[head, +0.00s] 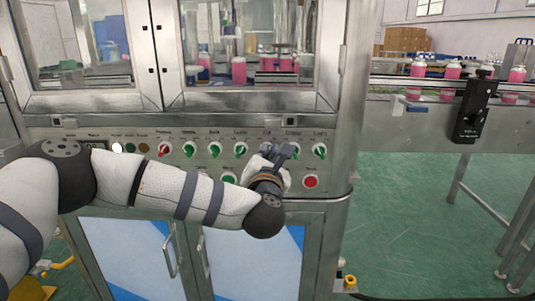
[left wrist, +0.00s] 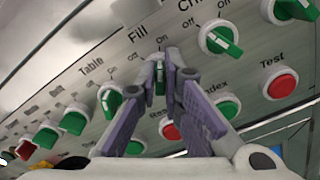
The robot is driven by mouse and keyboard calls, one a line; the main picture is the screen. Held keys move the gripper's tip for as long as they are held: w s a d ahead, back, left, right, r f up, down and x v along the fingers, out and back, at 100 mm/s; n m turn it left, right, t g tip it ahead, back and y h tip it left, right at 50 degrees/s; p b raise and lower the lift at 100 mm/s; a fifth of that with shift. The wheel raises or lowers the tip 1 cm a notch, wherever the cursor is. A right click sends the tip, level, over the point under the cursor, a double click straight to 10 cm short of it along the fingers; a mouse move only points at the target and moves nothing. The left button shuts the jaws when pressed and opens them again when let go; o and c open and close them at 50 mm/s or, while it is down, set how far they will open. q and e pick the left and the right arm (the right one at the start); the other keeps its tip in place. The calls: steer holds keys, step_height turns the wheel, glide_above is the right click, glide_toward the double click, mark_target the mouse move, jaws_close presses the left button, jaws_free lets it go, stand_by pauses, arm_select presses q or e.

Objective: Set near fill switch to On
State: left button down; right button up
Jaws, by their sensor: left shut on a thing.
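The green Fill switch (left wrist: 160,82) sits under the Fill label on the sloping panel, with Off and On printed above it. My left gripper (left wrist: 165,68) is shut on its handle, one finger on each side. The handle seems to point up near the On mark, but the fingers hide much of it, so its exact setting is unclear. In the head view my left gripper (head: 276,154) is at the panel and covers most of the switch. My right gripper is in neither view.
The Table switch (head: 240,150) and Crimp switch (head: 293,150) flank it closely. The red Test button (head: 311,181) is below right. Metal-framed windows (head: 256,101) stand above the panel. A conveyor with pink bottles (head: 452,71) runs at the right.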

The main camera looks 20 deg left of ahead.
arm_select(q)
steer(key=shift+f, duration=0.1)
steer(key=c, duration=1.7)
jaws_free()
steer(key=v, duration=1.2)
